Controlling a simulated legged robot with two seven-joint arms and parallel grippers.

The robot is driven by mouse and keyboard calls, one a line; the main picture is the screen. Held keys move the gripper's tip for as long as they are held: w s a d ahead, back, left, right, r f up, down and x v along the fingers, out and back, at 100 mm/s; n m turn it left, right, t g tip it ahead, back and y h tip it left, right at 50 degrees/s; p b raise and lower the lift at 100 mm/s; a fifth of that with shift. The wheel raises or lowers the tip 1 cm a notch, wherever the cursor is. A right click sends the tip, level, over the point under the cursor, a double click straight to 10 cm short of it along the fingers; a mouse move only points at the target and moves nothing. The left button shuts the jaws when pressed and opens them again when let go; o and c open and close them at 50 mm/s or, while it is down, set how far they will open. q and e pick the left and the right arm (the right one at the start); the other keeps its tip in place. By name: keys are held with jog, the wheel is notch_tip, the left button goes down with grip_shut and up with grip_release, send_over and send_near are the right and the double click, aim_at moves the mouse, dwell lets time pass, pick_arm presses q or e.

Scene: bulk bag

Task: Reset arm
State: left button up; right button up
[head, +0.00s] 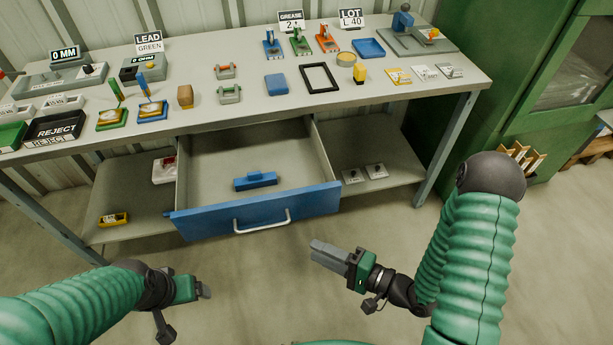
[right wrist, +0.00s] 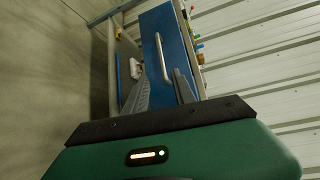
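My right gripper (head: 318,250) is over the floor in front of the open drawer, pointing left toward it. In the right wrist view its two fingers (right wrist: 161,85) stand apart with nothing between them. My left gripper (head: 204,290) is low at the left, in front of the bench; its fingers are small and edge-on, so their opening is unclear. No object shows in it. Both arms are bent and clear of the bench. The blue-fronted drawer (head: 190,222) is pulled out; its handle (head: 262,222) is apart from both grippers. It also shows in the right wrist view (right wrist: 157,60).
A blue block-like item (head: 255,181) lies in the drawer. The bench top (head: 230,115) holds several small fixtures, trays and signs. A lower shelf (head: 130,200) holds small items. A green cabinet (head: 530,90) stands at the right. The floor in front is clear.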

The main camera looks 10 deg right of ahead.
jog(key=w+d+f+n+g+h, duration=0.4)
jog(key=w+d+n+h, duration=0.1)
jog(key=d+n+h, duration=0.35)
jog(key=s+a+r+n+g+h, duration=0.25)
jog(key=s+r+g, duration=0.25)
jog(key=s+r, duration=0.3)
jog(key=w+p+v, duration=0.1)
jog(key=p+v, duration=1)
jog(key=p, duration=0.1)
jog(key=shift+d+h, duration=0.2)
jog(key=shift+h, duration=0.2)
